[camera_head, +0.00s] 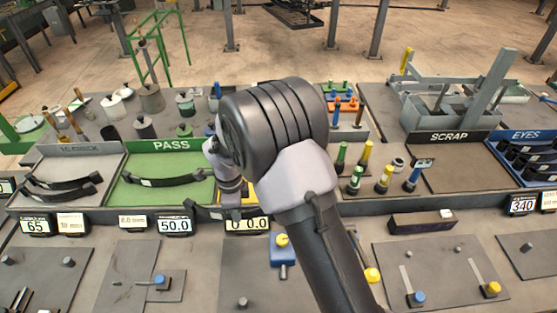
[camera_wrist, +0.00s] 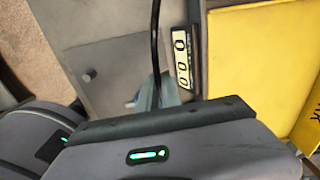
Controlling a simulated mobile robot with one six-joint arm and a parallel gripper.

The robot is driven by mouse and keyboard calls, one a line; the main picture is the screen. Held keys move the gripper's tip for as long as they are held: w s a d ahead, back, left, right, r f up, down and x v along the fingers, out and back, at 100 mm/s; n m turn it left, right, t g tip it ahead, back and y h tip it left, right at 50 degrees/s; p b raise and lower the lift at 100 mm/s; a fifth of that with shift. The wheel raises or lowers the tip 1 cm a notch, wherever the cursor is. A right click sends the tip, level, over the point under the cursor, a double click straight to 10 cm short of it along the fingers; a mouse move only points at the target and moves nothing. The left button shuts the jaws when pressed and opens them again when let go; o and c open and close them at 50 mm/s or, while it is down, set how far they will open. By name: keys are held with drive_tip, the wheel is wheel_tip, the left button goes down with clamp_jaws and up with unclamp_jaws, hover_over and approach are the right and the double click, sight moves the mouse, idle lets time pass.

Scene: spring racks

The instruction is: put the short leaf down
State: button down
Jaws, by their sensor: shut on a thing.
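In the wrist view the leaf (camera_wrist: 155,45) is a thin black strip running up from the fingers (camera_wrist: 165,98), beside the display (camera_wrist: 182,58). I cannot tell whether the leaf touches anything below. Another dark leaf (camera_head: 165,179) lies in the PASS tray.
The TO CHECK tray (camera_head: 72,163) at the left holds two dark leaves. Coloured pegs (camera_head: 384,180) stand right of my arm. The wrist view shows a yellow surface (camera_wrist: 255,60).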

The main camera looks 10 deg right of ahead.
drive_tip(key=w+d, duration=0.3)
drive_tip(key=d, duration=0.1)
drive_tip(key=w+d+f, duration=0.1)
drive_tip(key=w+d, duration=0.2)
drive_tip(key=d, duration=0.2)
drive_tip(key=w+d, duration=0.3)
drive_tip(key=d, duration=0.1)
drive_tip(key=shift+d+f+p, duration=0.15)
drive_tip(key=shift+p, duration=0.2)
drive_tip(key=shift+w+d+f, duration=0.1)
drive_tip(key=shift+w+d, duration=0.05)
wheel_tip(320, 180, down, 3)
drive_tip(key=shift+w+f, duration=0.1)
drive_tip(key=shift+f, duration=0.1)
drive_tip(key=shift+f+b, duration=0.15)
drive_tip(key=shift+b, duration=0.15)
drive_tip(key=c, duration=1.5)
unclamp_jaws()
drive_tip(key=shift+c, duration=0.2)
